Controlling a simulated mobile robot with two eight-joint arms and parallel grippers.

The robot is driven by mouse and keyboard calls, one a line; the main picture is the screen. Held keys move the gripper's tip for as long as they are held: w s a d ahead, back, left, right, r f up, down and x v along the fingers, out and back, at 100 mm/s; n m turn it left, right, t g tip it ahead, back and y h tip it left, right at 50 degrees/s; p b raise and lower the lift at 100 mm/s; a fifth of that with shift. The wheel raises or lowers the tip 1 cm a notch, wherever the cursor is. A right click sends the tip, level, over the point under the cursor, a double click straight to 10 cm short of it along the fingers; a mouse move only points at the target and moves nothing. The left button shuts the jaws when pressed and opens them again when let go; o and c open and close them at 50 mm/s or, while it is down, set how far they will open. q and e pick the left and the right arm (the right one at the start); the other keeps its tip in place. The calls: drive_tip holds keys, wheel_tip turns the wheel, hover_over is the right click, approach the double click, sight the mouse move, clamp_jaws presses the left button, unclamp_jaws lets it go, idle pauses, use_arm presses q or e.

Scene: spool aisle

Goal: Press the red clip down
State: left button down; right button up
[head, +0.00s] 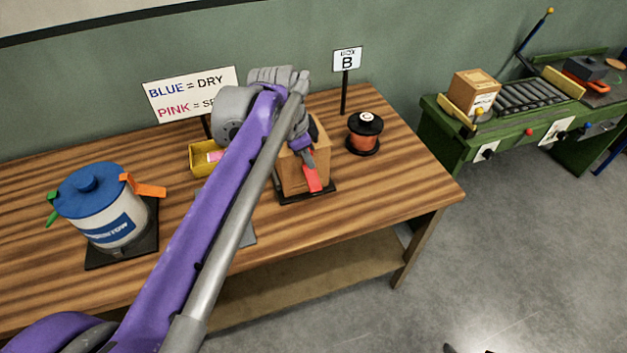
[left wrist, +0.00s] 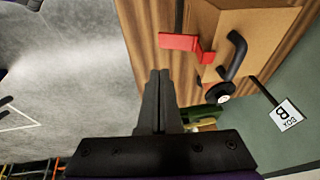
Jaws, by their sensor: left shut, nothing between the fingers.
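The red clip (head: 313,180) sticks out from the front of a brown box (head: 292,176) on a dark base plate. In the left wrist view the clip (left wrist: 182,42) is a bent red strip lying against the brown box (left wrist: 259,36), which has a black handle (left wrist: 235,55). My left gripper (head: 309,161) is shut and empty, its tips close to the upper end of the clip in the head view. In the left wrist view the shut fingers (left wrist: 160,74) point toward the clip with a gap between. My arm hides part of the box. My right gripper does not show.
A blue-lidded canister (head: 105,208) with green and orange clips stands at the left of the wooden table (head: 400,185). A yellow tray (head: 201,158) lies behind my arm. A copper spool (head: 365,134) stands right of the box, near the "BOX B" sign (head: 347,60).

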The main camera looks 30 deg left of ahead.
use_arm(q)
hover_over(314, 187)
drive_tip(key=f, duration=0.6)
drive_tip(key=s+f, duration=0.1)
drive_tip(key=f, duration=0.2)
drive_tip(key=shift+d+f, duration=0.25)
drive_tip(key=shift+w+a+f, duration=0.2)
drive_tip(key=shift+w+f, duration=0.05)
drive_tip(key=shift+f, duration=0.35)
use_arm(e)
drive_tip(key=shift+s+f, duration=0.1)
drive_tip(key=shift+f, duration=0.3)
use_arm(q)
drive_tip(key=shift+f, duration=0.1)
drive_tip(key=shift+a+f+t+y+b, duration=0.1)
drive_tip(key=shift+f+t+y+b, duration=0.3)
drive_tip(key=shift+f+b, duration=0.5)
drive_tip(key=shift+s, duration=0.15)
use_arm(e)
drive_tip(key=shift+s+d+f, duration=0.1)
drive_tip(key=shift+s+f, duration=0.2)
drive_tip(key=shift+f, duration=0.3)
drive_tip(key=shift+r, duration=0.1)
